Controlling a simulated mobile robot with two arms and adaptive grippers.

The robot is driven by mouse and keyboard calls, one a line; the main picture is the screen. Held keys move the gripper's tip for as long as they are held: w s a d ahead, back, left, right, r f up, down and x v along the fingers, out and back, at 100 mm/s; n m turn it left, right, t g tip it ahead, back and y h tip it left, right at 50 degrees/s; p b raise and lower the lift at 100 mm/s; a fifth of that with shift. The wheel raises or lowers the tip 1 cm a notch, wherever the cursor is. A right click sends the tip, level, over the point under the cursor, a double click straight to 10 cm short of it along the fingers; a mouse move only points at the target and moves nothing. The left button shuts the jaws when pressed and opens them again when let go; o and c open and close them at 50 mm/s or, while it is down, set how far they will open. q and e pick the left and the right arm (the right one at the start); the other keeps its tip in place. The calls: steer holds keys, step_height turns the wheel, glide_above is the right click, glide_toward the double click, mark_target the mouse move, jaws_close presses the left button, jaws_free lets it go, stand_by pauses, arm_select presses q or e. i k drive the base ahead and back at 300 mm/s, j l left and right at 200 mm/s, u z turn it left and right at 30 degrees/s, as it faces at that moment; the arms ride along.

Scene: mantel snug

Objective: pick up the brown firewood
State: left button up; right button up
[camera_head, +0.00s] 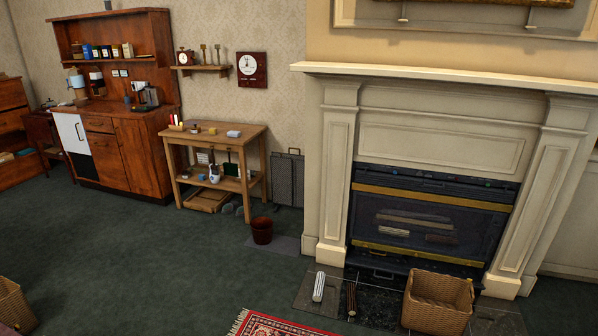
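A dark brown piece of firewood (351,299) lies on the dark hearth slab in front of the fireplace, pointing away from me. A pale, whitish log (319,287) lies to its left, apart from it. Neither of my grippers is in the head view, so I see nothing held.
A wicker basket (438,302) stands on the hearth to the right of the brown firewood. The fireplace (430,215) rises behind, with logs in its opening. A red patterned rug (275,326) lies in front. A dark red bucket (262,231) stands left. The green carpet at left is mostly clear.

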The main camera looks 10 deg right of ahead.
mark_target(353, 311)
steer(key=i+z, duration=0.1)
steer(key=i, duration=0.8)
steer(key=i+j+z, duration=0.1)
steer(key=i, duration=0.8)
steer(key=j, duration=0.1)
